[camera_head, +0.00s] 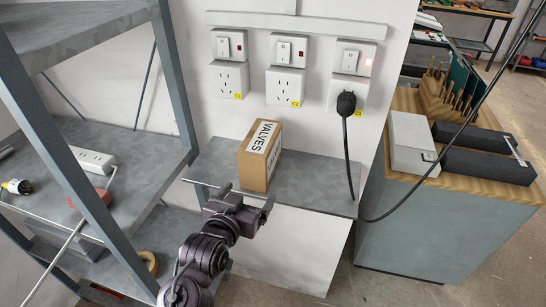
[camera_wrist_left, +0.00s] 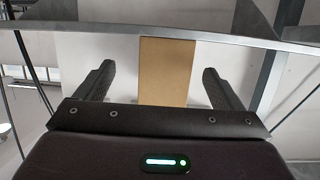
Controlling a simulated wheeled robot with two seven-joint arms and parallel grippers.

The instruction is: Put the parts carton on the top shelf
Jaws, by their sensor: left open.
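The parts carton (camera_head: 260,156) is a brown cardboard box with a white label reading VALVES. It stands upright on the grey ledge (camera_head: 318,186) below the wall sockets. My left gripper (camera_head: 236,191) is open and empty at the front edge of the ledge, just in front of the carton. In the left wrist view the carton (camera_wrist_left: 166,72) shows between the two spread fingers (camera_wrist_left: 160,84), beyond their tips or near them; I cannot tell the exact gap. The top shelf (camera_head: 75,30) of the grey rack is at the upper left. My right gripper is not in view.
A rack post (camera_head: 75,170) stands left of my arm. The middle shelf (camera_head: 130,150) holds a white power strip (camera_head: 94,160). A black plug (camera_head: 346,103) with a hanging cable is right of the carton. A wooden-topped cabinet (camera_head: 450,225) stands at right. The ledge right of the carton is clear.

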